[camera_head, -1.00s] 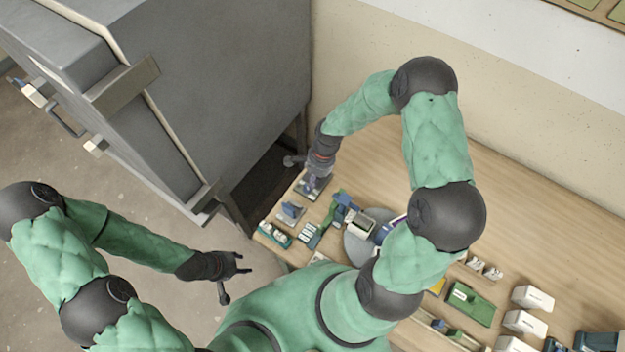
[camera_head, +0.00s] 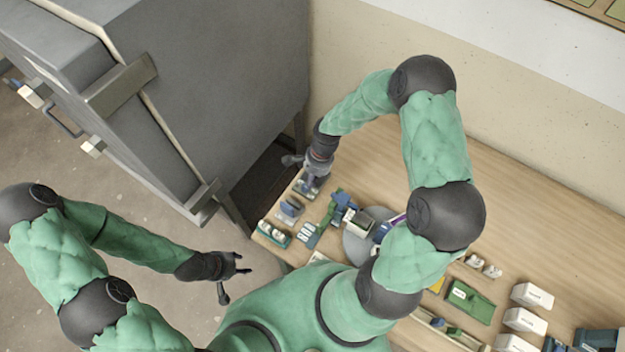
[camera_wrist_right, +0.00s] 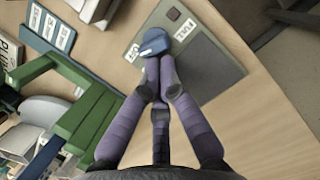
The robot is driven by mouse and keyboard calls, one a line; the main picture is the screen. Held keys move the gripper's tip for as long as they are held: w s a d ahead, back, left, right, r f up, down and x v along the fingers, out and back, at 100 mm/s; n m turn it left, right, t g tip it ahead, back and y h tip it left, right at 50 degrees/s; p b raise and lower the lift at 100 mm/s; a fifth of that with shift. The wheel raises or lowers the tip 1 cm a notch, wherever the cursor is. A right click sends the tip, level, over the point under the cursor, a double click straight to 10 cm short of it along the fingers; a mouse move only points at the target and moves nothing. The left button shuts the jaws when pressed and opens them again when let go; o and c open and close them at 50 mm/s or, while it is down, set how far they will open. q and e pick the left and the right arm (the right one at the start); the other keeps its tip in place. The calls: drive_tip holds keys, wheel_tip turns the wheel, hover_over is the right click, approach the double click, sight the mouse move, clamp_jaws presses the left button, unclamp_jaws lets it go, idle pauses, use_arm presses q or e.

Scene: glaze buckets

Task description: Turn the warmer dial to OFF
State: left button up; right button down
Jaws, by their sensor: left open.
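The warmer dial is a small blue knob (camera_wrist_right: 155,42) on a flat grey plate (camera_wrist_right: 210,65) in the right wrist view. The word FULL is printed beside it; other lettering to its left is partly covered. My right gripper (camera_wrist_right: 160,68) has its purple fingers drawn together, with the tips at the dial's near edge, partly covering it. I cannot tell whether they grip it. In the head view my right gripper (camera_head: 313,180) is over the far left end of the table and mostly hides the dial. My left gripper (camera_head: 237,282) is open and empty, off the table.
A big grey kiln-like cabinet (camera_head: 235,70) stands left of the table. Bare wooden tabletop (camera_head: 520,190) lies along the wall.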

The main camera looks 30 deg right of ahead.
drive_tip(key=shift+w+a, duration=0.2)
drive_tip(key=shift+a, duration=0.05)
drive_tip(key=shift+w+a, duration=0.15)
drive_tip(key=shift+w+r, duration=0.1)
drive_tip(key=shift+r, duration=0.15)
drive_tip(key=v, duration=0.4)
drive_tip(key=shift+w+a+r, duration=0.15)
drive_tip(key=shift+a, duration=0.1)
drive_tip(key=d+v, duration=0.1)
drive_tip(key=v, duration=0.6)
drive_tip(key=w+d+f+n+g+p, duration=0.1)
drive_tip(key=w+d+f+n+p, duration=0.1)
drive_tip(key=w+d+f+n, duration=0.3)
drive_tip(key=shift+n+h, duration=0.3)
drive_tip(key=s+a+f, duration=0.1)
drive_tip(key=f, duration=0.1)
drive_tip(key=a+f, duration=0.1)
drive_tip(key=f, duration=0.1)
drive_tip(key=s+a+f, duration=0.1)
drive_tip(key=a+f, duration=0.1)
drive_tip(key=f, duration=0.1)
drive_tip(key=shift+s+b, duration=0.3)
drive_tip(key=shift+b, duration=0.1)
drive_tip(key=shift+s+a, duration=0.6)
drive_tip(key=shift+a, duration=0.15)
drive_tip(key=shift+s+a, duration=0.6)
drive_tip(key=shift+a, duration=0.2)
